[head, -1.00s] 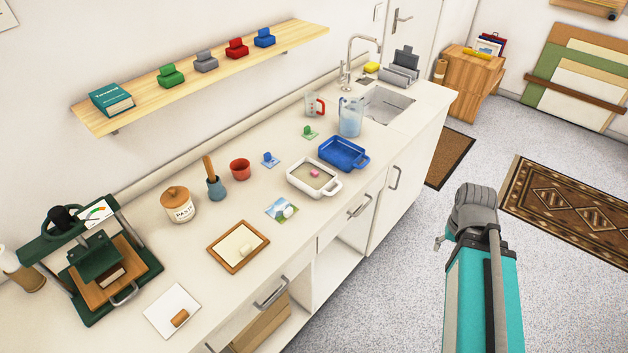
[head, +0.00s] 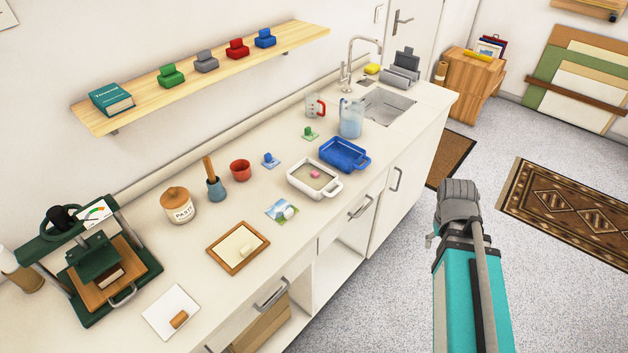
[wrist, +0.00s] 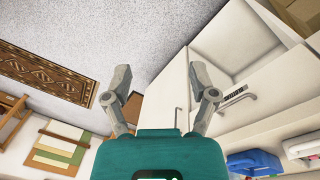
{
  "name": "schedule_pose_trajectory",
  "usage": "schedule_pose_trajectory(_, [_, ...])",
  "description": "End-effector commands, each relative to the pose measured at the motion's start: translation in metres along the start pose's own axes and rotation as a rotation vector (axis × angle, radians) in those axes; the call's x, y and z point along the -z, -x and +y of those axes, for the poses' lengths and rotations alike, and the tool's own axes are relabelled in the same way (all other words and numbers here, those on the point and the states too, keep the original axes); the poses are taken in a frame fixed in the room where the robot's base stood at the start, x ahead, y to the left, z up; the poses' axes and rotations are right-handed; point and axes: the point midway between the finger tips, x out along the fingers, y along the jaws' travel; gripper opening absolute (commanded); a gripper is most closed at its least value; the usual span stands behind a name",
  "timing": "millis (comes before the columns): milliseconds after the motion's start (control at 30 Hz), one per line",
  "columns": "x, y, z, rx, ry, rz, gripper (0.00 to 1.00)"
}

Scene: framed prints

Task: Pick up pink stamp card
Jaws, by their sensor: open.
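A small pink block (head: 315,174), likely the pink stamp card's knob, sits inside the white tray (head: 334,190) on the counter. Any card under it is hard to make out. My gripper (wrist: 161,88) is open and empty in the wrist view, over the floor in front of the cabinets. In the head view my arm stands right of the counter, well apart from the tray.
A blue tray (head: 345,154) stands just behind the white one. A blue stamp card (head: 270,160), a green stamp card (head: 308,133), a picture card (head: 282,211) and a water jug (head: 351,118) are nearby. The counter (head: 310,245) has a front edge with protruding handles.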

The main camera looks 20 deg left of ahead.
Motion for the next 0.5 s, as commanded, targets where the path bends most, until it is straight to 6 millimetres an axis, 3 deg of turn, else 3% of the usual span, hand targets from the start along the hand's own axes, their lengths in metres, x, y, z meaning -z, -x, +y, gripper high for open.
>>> schedule_pose_trajectory(500, [0.071,-0.002,-0.081,-0.319,0.686,0.006,0.74])
